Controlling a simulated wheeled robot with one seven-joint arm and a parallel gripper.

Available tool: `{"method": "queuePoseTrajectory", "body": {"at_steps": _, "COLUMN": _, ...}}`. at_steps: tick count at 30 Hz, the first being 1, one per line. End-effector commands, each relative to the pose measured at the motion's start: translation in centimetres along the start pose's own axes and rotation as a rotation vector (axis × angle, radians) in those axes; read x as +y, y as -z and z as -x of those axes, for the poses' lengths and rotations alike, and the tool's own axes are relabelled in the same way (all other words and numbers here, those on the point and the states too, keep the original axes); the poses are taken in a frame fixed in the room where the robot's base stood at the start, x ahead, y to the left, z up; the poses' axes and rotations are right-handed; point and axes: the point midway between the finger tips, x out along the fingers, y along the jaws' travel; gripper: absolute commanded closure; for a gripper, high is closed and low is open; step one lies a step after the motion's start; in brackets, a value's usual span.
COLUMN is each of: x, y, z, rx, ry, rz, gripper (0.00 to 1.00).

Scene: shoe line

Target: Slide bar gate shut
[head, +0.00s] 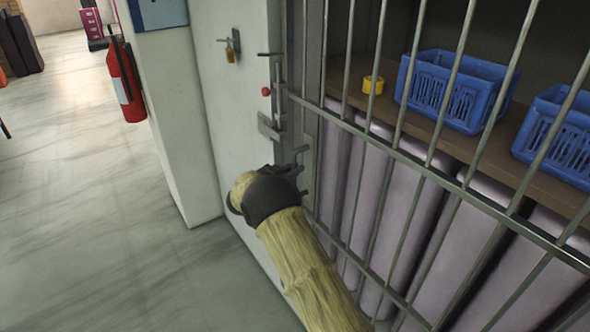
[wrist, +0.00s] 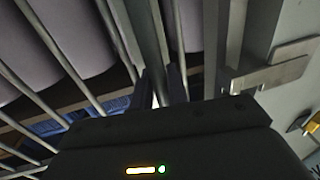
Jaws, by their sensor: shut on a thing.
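The bar gate (head: 345,125) of grey metal bars stands across the shelf opening, in the right part of the head view. Its bars also show in the wrist view (wrist: 62,62). My gripper (head: 298,163) is at the gate's left edge, low beside the latch hardware. In the wrist view my gripper (wrist: 168,88) is shut on the gate's upright edge bar (wrist: 147,35). A narrow gap with a lilac thing behind it shows between that bar and the grey jamb (wrist: 228,45). My wrist partly hides the grip in the head view.
A latch bracket (head: 268,126) and a padlock (head: 231,56) are on the white wall. Blue baskets (head: 428,88) and a yellow tape roll (head: 373,85) sit on the shelf behind the bars. A fire extinguisher (head: 126,80) hangs at left.

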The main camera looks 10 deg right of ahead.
Motion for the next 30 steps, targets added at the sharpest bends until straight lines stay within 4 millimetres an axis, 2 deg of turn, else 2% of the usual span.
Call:
{"method": "queuePoseTrajectory", "body": {"at_steps": 1, "x": -0.4, "y": 0.5, "z": 0.0, "rx": 0.004, "ry": 0.012, "rz": -0.007, "gripper": 0.8}}
{"method": "queuePoseTrajectory", "body": {"at_steps": 3, "x": -0.4, "y": 0.5, "z": 0.0, "rx": 0.004, "ry": 0.012, "rz": -0.006, "gripper": 0.66}}
{"method": "queuePoseTrajectory", "body": {"at_steps": 4, "x": -0.4, "y": 0.4, "z": 0.0, "rx": 0.004, "ry": 0.011, "rz": -0.006, "gripper": 0.65}}
{"method": "queuePoseTrajectory", "body": {"at_steps": 12, "x": -0.2, "y": 0.3, "z": 0.0, "rx": 0.002, "ry": 0.006, "rz": -0.004, "gripper": 0.65}}
{"method": "queuePoseTrajectory", "body": {"at_steps": 17, "x": -0.2, "y": 0.2, "z": 0.9, "rx": 0.001, "ry": 0.007, "rz": -0.004, "gripper": 0.65}}
{"method": "queuePoseTrajectory", "body": {"at_steps": 20, "x": -0.2, "y": 0.2, "z": 2.3, "rx": 0.001, "ry": 0.008, "rz": -0.003, "gripper": 0.65}}
{"method": "queuePoseTrajectory", "body": {"at_steps": 30, "x": -0.2, "y": 0.2, "z": 8.8, "rx": 0.002, "ry": 0.008, "rz": -0.005, "gripper": 0.65}}
